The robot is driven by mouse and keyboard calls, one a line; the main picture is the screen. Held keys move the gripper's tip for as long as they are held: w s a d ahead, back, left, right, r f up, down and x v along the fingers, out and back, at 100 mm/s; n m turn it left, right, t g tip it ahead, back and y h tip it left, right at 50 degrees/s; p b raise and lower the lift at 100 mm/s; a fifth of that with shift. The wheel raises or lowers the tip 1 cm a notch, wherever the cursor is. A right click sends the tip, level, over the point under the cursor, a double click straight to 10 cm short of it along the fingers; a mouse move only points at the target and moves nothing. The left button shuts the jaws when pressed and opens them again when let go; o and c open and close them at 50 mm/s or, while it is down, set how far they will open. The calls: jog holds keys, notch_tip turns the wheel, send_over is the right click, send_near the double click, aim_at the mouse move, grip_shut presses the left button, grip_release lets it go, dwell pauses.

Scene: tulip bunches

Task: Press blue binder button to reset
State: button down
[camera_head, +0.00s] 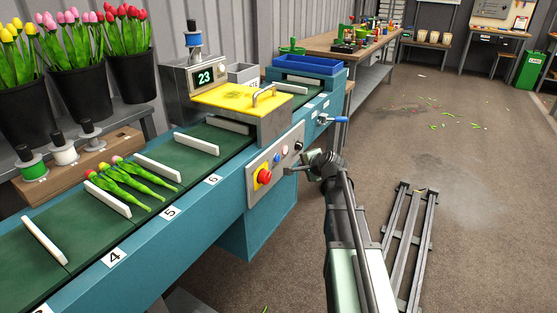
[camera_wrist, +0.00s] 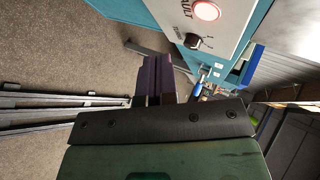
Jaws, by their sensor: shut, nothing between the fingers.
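The blue button (camera_head: 277,158) sits on the grey control panel (camera_head: 255,197) of the teal binder machine, just above the red emergency button (camera_head: 264,176) on its yellow plate. It does not show in the wrist view. My gripper (camera_head: 289,170) is shut and empty, in front of the panel, a little right of and below the blue button in the head view. Whether it touches the panel is unclear. In the wrist view my shut fingers (camera_wrist: 156,78) point up the picture. A lit red FAULT lamp (camera_wrist: 207,11) and a black knob (camera_wrist: 193,41) are on the panel there.
A blue-handled lever (camera_head: 334,119) sticks out from the machine right of the panel. A yellow cover (camera_head: 240,98) sits above the belt, beside a display reading 23 (camera_head: 205,77). Tulips (camera_head: 130,184) lie on the green belt.

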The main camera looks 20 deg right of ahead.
jog(key=w+a, duration=0.3)
jog(key=w, duration=0.1)
jog(key=shift+w+a, duration=0.35)
jog(key=shift+w, duration=0.05)
dwell(1.7)
jog(key=shift+w+a, duration=0.25)
jog(key=shift+w, duration=0.05)
jog(key=shift+w+a, duration=0.25)
jog(key=shift+w, duration=0.1)
dwell(0.7)
jog(key=shift+s, duration=0.1)
jog(key=shift+s+d, duration=0.5)
jog(key=shift+s, duration=0.05)
jog(key=s+d, duration=0.1)
jog(key=s, duration=0.1)
jog(key=s+d, duration=0.2)
dwell(0.6)
